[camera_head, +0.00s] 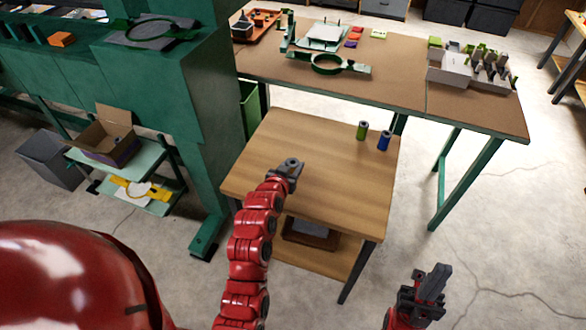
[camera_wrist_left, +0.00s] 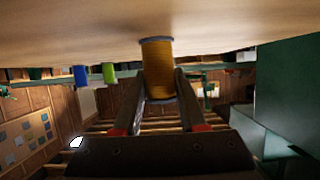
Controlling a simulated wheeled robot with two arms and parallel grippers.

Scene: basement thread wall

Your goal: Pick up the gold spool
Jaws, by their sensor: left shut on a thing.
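The gold spool (camera_wrist_left: 157,58) sits between the two fingers of my left gripper (camera_wrist_left: 160,84) in the left wrist view, which looks upside down. The fingers are shut on it. One end of the spool is against or very near the wooden tabletop; I cannot tell whether it touches. In the head view my left gripper (camera_head: 290,170) is over the left part of the small wooden table (camera_head: 315,180), and the spool's gold body is mostly hidden there. My right gripper (camera_head: 432,284) is empty, low at the right, away from the table; its opening is unclear.
A green spool (camera_head: 362,130) and a blue spool (camera_head: 384,140) stand at the table's far right corner. A larger workbench (camera_head: 400,85) with parts lies behind. A green machine cabinet (camera_head: 170,85) stands at the left. The middle of the small table is clear.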

